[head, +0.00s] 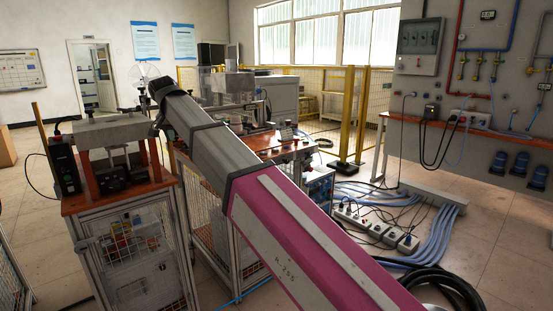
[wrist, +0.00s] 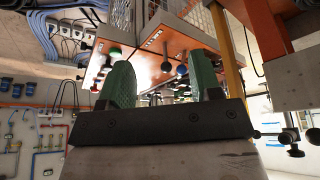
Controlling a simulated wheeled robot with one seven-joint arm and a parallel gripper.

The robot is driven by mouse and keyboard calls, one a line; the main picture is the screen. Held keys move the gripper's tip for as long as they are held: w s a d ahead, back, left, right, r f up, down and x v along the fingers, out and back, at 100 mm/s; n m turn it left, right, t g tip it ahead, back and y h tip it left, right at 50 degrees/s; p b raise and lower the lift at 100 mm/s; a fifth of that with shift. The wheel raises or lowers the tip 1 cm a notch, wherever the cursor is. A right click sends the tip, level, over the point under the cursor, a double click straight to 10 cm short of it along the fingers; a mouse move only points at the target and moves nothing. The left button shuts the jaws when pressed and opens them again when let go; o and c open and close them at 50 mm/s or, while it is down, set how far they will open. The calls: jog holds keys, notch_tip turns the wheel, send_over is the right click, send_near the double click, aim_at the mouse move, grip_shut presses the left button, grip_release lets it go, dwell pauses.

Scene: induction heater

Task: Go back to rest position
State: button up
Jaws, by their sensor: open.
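My gripper (wrist: 162,64) shows in the wrist view as two green fingers standing well apart on a dark mount. It is open, with nothing held between the fingers. Behind the fingers is an orange bench top (wrist: 172,50) with dark round knobs, seen in a picture that looks upside down. In the head view my arm reaches from the lower right up to the left, over the orange-topped workbench (head: 285,152). The gripper's fingers cannot be made out there. The arm hides part of the bench and its equipment.
A second orange-topped stand (head: 110,198) with a grey block-shaped device (head: 112,130) is left of my arm. Yellow fence posts (head: 345,112) stand behind. Power strips (head: 377,228) and blue cables (head: 440,225) lie on the floor at right, beside a wall panel (head: 480,85).

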jog(key=w+d+f+g, duration=0.2)
jog(key=w+d+f, duration=0.1)
jog(key=d+f, duration=2.55)
jog(key=s+d+f, duration=0.5)
jog(key=d+f, duration=0.2)
jog(key=d, duration=0.1)
jog(key=s+d+f+g, duration=0.1)
jog(key=s+d+f, duration=0.4)
jog(key=d, duration=0.3)
jog(key=s+d+f+n+g, duration=0.1)
jog(key=s+d+f, duration=0.4)
jog(key=d+f, duration=0.3)
jog(key=shift+f, duration=0.35)
jog(key=shift+w, duration=0.1)
